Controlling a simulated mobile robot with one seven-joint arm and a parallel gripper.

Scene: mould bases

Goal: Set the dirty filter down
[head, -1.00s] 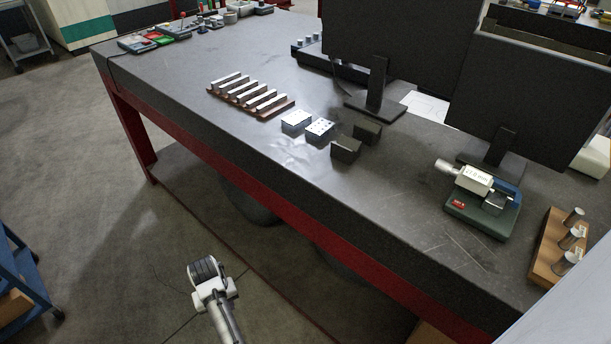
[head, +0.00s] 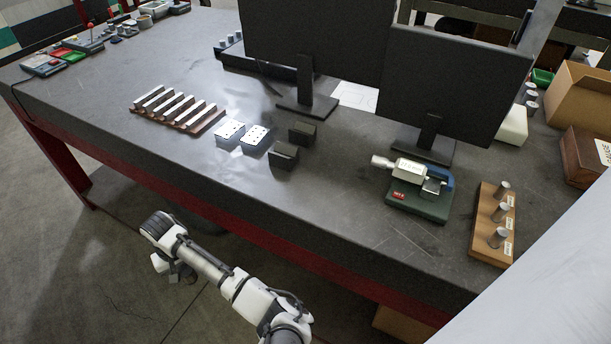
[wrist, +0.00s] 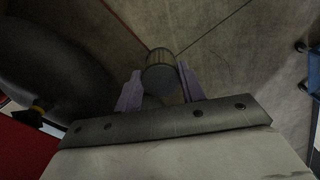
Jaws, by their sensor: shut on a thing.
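In the wrist view my gripper (wrist: 161,88) is shut on a small grey cylinder with a ridged side, which I take to be the dirty filter (wrist: 162,70). The filter sits between the two pale fingers, with the concrete floor behind it. In the head view my arm reaches out low in front of the workbench (head: 330,215). The fingers and the filter cannot be made out there.
The bench holds a rack of metal bars (head: 178,108), drilled blocks (head: 255,138), dark blocks (head: 284,155), a micrometer on a green base (head: 415,205) and a wooden pin stand (head: 487,238). Monitors (head: 455,85) stand behind. The bench's front left is clear. A dark rounded object (wrist: 50,70) is beside my gripper.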

